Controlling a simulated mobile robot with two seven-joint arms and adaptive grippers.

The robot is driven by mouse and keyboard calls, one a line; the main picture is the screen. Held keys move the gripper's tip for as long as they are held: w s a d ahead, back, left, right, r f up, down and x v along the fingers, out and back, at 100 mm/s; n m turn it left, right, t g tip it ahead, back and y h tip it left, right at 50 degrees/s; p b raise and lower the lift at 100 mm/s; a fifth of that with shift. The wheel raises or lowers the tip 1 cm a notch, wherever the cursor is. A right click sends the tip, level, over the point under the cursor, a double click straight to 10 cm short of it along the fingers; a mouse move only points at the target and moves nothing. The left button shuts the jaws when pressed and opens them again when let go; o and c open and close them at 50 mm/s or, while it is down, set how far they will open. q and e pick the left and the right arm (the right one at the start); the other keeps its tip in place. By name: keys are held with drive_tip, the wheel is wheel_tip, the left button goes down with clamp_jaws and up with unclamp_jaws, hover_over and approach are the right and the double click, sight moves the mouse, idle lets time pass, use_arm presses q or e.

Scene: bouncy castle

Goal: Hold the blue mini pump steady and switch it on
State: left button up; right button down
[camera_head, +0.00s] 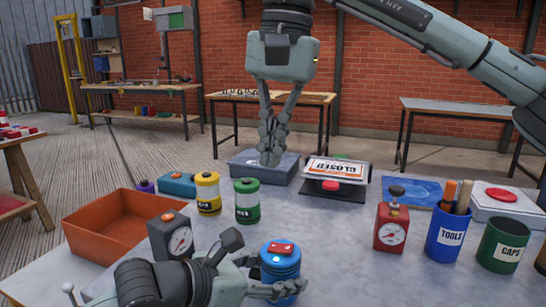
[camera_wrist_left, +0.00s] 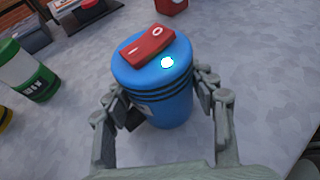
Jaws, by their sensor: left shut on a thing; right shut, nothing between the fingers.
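The blue mini pump (camera_head: 283,264) stands upright near the front of the table. A red rocker switch (camera_wrist_left: 147,45) marked I and O is on its top. Beside the switch, a small round lamp (camera_wrist_left: 167,62) glows white-cyan. My left gripper (camera_head: 275,280) is shut on the pump, with its fingers on opposite sides of the body, as the left wrist view shows.
A dark gauge box (camera_head: 171,237) and an orange tray (camera_head: 115,222) are left of the pump. Yellow (camera_head: 208,193) and green (camera_head: 247,201) canisters stand behind it. To the right are a red gauge box (camera_head: 391,228), a tools cup (camera_head: 448,235) and a caps cup (camera_head: 502,245).

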use_arm(q)
drive_tip(key=o, duration=1.6)
drive_tip(key=shift+a, duration=0.1)
